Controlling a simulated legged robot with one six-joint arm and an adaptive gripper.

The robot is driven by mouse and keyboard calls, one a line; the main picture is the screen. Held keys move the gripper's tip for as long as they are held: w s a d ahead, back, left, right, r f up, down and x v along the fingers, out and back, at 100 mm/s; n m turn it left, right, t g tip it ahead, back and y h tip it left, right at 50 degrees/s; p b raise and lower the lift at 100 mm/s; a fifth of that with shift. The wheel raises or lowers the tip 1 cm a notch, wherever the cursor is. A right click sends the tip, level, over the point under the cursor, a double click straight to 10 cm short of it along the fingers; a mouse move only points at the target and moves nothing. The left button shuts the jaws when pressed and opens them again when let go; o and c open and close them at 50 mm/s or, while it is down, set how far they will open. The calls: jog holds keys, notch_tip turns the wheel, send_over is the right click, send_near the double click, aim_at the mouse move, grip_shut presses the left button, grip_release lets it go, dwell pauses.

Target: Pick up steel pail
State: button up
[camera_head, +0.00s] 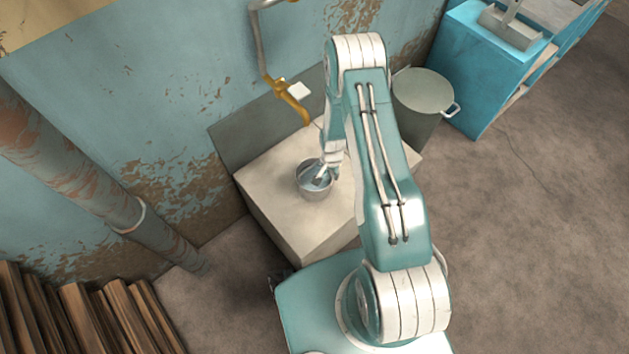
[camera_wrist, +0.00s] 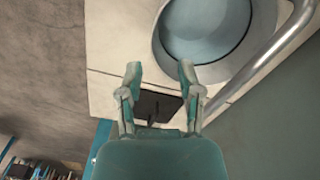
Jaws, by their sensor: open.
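The steel pail (camera_head: 313,190) stands upright on a pale block (camera_head: 275,205), below a yellow tap (camera_head: 290,98). In the wrist view its round rim and pale blue-grey inside (camera_wrist: 205,30) show at the top, cut off by the picture edge. My gripper (camera_head: 325,172) is at the pail's opening in the head view, overlapping its right side. In the wrist view my gripper (camera_wrist: 160,72) is open, with its two fingers apart and nothing between them. The fingertips lie just short of the pail's rim in that picture; whether they touch it cannot be told.
A curved grey metal bar (camera_wrist: 262,62) runs close to the right of the pail in the wrist view. A lidded grey can (camera_head: 424,92) stands right of the block. A blue cabinet (camera_head: 475,75) is beyond it. Wooden planks (camera_head: 95,315) lean at lower left. Floor at right is clear.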

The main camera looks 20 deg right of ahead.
notch_tip(320, 180, down, 9)
jog(key=shift+r, duration=0.1)
dwell(0.4)
jog(key=shift+w, duration=0.1)
grip_shut()
